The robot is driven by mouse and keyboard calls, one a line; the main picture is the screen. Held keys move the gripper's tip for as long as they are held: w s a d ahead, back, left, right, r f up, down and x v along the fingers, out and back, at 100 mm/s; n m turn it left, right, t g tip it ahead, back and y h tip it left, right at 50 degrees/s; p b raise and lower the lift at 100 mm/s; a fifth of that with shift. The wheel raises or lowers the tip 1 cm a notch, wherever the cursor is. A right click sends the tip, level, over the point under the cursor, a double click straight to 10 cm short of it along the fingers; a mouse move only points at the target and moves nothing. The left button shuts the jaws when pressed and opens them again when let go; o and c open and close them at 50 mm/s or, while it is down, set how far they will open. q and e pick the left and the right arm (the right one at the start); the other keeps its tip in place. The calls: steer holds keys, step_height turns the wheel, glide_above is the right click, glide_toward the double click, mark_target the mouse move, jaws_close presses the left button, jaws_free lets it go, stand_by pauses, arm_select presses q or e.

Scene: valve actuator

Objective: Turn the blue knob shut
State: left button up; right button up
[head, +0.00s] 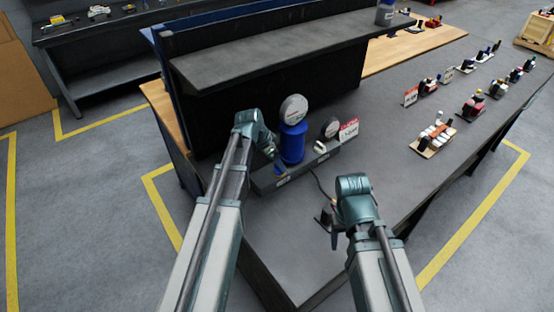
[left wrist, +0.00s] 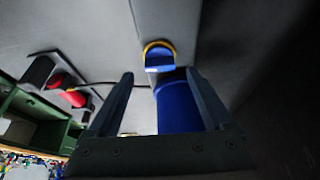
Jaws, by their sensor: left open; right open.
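A blue ribbed cylinder (head: 292,143) stands on a dark base block (head: 265,182) under a round white-faced gauge (head: 293,109). In the left wrist view the blue cylinder (left wrist: 178,108) shows between my left fingers, nearer the right one. A smaller blue part with a yellow rim (left wrist: 158,60) lies just beyond the fingertips. I cannot tell which blue part is the knob. My left gripper (head: 279,166) is open beside the cylinder's lower left; contact cannot be made out. It also shows in the left wrist view (left wrist: 158,75). My right gripper (head: 333,228) is open, low over the bench.
A second gauge (head: 331,128) and a red-and-white sign (head: 348,130) stand right of the cylinder. A dark shelf (head: 280,55) overhangs behind. Several small tool sets, one on a wooden board (head: 433,140), sit right. The grey bench top (head: 385,175) is clear between.

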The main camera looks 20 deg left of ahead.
arm_select(q)
steer(key=p+v, duration=0.9)
steer(key=v, duration=0.2)
arm_select(e)
step_height(320, 180, up, 10)
arm_select(q)
steer(key=shift+d+f, duration=0.1)
steer(key=shift+f, duration=0.05)
steer(key=s+d+f+n+g+y+b, duration=0.2)
steer(key=s+d+f+b, duration=0.2)
steer(key=s+d, duration=0.4)
steer(key=s+d+f+n+g+y+b, duration=0.1)
steer(key=s+d+f+b, duration=0.3)
steer(key=s+d, duration=0.5)
steer(key=s+f+n+y, duration=0.1)
steer(key=s+f, duration=0.1)
steer(key=s, duration=0.1)
steer(key=shift+g+b, duration=0.4)
arm_select(e)
step_height(320, 180, down, 9)
